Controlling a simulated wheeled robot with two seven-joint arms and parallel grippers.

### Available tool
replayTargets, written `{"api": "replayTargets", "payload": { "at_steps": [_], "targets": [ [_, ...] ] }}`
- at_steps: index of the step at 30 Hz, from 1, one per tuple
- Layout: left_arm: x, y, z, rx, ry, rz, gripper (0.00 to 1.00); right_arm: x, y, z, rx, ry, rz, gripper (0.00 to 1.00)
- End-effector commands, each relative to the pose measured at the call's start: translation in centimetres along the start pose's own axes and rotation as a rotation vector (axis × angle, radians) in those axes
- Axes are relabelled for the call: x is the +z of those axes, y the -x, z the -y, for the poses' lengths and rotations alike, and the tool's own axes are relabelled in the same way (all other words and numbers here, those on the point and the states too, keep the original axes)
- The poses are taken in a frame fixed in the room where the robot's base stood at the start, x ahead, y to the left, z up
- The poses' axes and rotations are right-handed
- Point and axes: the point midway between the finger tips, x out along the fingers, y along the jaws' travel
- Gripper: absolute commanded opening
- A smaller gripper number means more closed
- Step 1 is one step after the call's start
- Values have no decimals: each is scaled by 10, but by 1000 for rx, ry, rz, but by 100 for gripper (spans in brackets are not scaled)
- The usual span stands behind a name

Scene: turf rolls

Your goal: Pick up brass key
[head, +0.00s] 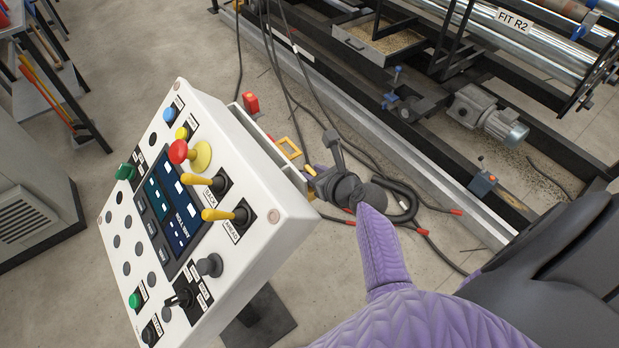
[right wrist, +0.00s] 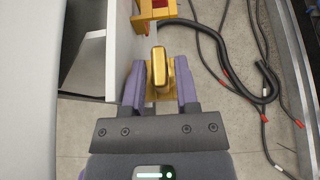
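The brass key (right wrist: 158,66) shows in the right wrist view as a rounded gold block above a wider gold part. It sits between the two purple fingers of my right gripper (right wrist: 160,77). A narrow gap seems to show beside the block near the fingertips, while the wider gold part spans between the fingers lower down. I cannot tell whether they press on it. In the head view my right gripper (head: 313,172) is at the right side of the white control panel (head: 205,130), with the key mostly hidden there. My left gripper is not in view.
A yellow frame-like part (head: 289,147) and a red block (head: 250,103) are beyond the gripper, by the panel's side. Black hoses (head: 400,195) with red ends lie on the floor to the right. A machine rail (head: 420,165) runs along the right.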

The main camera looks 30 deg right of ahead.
Motion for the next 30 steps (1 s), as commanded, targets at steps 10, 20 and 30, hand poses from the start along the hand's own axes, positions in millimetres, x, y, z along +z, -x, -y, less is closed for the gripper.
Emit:
{"api": "replayTargets", "payload": {
  "at_steps": [10,20,30],
  "targets": [
    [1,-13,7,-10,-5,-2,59,0,-15,0,0,1,-2,34],
    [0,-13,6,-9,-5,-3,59,0,-15,0,0,1,-2,0],
    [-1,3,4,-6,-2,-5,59,21,-4,0,0,1,3,0]
  ]
}}
